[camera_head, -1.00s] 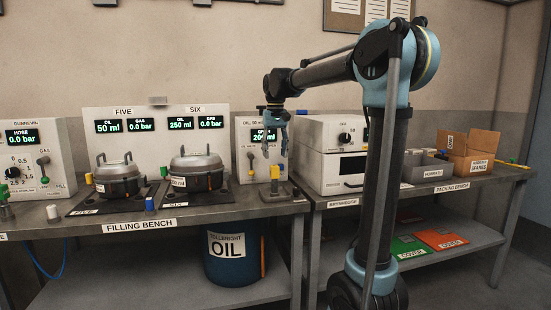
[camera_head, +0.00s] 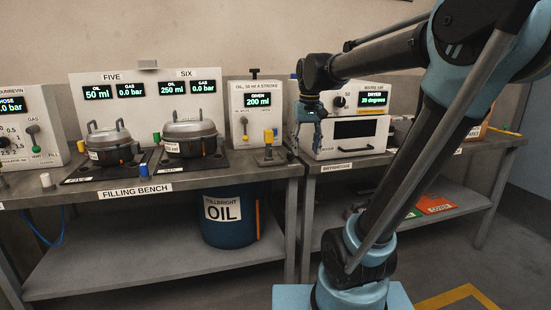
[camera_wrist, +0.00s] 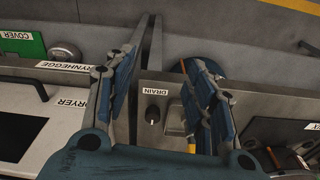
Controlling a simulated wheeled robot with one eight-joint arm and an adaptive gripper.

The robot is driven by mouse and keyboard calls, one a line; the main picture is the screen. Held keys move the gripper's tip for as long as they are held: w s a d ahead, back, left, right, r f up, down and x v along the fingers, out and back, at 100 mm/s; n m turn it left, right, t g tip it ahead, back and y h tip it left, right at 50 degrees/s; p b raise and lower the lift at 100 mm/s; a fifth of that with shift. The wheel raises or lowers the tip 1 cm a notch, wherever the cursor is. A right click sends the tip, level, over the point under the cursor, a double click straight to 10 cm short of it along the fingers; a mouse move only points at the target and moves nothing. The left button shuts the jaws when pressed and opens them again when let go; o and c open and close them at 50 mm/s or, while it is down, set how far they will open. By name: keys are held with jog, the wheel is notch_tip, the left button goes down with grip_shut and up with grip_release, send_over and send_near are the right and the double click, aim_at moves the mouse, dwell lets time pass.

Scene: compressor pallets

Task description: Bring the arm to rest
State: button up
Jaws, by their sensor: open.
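My gripper (camera_head: 308,143) hangs from my blue and black arm, fingers pointing down, in front of the left side of the dryer (camera_head: 345,137). In the wrist view my gripper (camera_wrist: 166,62) is open, with nothing between its two blue-padded fingers. Below it there show a bench edge with a DRAIN label and a dark knob (camera_wrist: 152,114). The dryer (camera_wrist: 35,120) also shows at the left of the wrist view. My arm reaches from the upper right, bent at the elbow, and hides part of the packing bench.
Two lidded compressors (camera_head: 110,146) (camera_head: 190,138) stand on the filling bench (camera_head: 60,200), before a panel marked FIVE and SIX. An oil-stroke unit (camera_head: 257,112) stands right of them. A blue oil drum (camera_head: 228,233) is below. Floor before the benches is partly clear.

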jog(key=s+d+f+m, duration=0.1)
jog(key=s+d+f, duration=0.3)
jog(key=s+f, duration=0.5)
jog(key=s+d+f+t, duration=0.1)
jog(key=s+d+f, duration=0.3)
jog(key=s+f, duration=0.5)
notch_tip(320, 180, down, 2)
jog(key=shift+d+f+m, duration=0.1)
jog(key=shift+d+m, duration=0.3)
